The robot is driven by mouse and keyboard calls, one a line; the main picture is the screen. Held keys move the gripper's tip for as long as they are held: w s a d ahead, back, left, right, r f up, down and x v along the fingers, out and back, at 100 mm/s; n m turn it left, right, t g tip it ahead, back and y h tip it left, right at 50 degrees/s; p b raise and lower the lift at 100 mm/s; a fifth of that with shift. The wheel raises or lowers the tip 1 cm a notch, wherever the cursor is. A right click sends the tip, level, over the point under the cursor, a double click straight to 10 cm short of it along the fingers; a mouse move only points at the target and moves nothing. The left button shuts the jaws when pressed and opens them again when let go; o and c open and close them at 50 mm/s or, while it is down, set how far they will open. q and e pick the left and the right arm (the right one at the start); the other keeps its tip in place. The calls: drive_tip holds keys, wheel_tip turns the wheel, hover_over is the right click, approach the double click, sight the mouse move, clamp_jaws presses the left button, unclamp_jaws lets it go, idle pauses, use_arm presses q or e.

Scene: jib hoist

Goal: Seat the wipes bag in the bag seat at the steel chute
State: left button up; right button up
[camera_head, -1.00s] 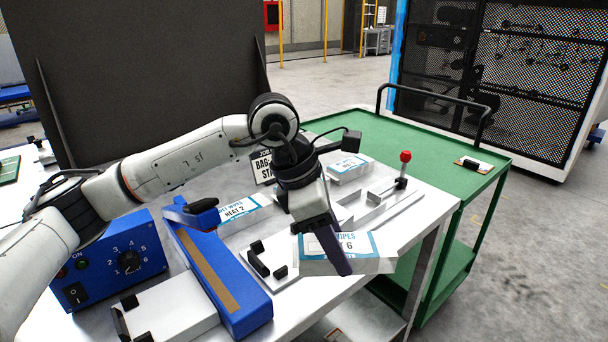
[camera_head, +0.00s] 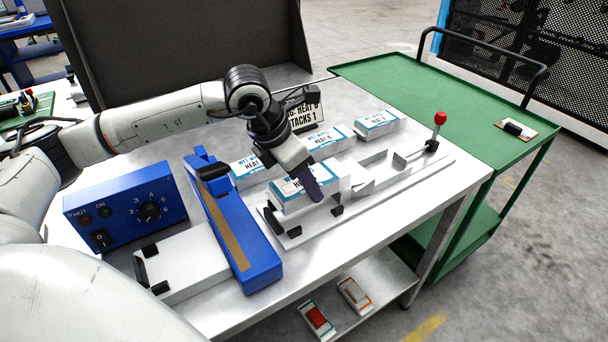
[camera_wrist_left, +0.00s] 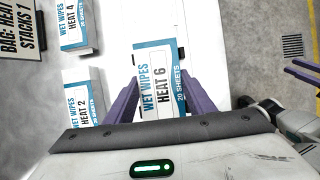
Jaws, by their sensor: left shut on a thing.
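My left gripper (camera_head: 309,185) is shut on the wipes bag (camera_head: 291,198), a white and blue box-like pack. In the left wrist view the wipes bag (camera_wrist_left: 160,88) reads HEAT 6 and sits between the two purple fingers (camera_wrist_left: 157,98). It is over a pale plate with black stops (camera_head: 297,238), which looks like the bag seat, left of the steel chute (camera_head: 372,170). I cannot tell whether the bag touches the plate. My right gripper (camera_wrist_left: 290,66) shows only at the right edge of the wrist view, its fingers apart and empty.
Other wipes packs (camera_head: 377,122) stand behind on the bench, including HEAT 2 (camera_wrist_left: 80,98) and HEAT 4 (camera_wrist_left: 72,24). A blue sealer (camera_head: 228,230) and blue control box (camera_head: 125,207) are left. A red-knobbed lever (camera_head: 439,120) stands right, before a green cart (camera_head: 400,88).

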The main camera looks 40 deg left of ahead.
use_arm(q)
drive_tip(key=shift+f+b, duration=0.7)
drive_tip(key=shift+f, duration=0.7)
drive_tip(key=shift+f+b, duration=0.95)
drive_tip(key=shift+f, duration=0.2)
drive_tip(key=o, duration=1.1)
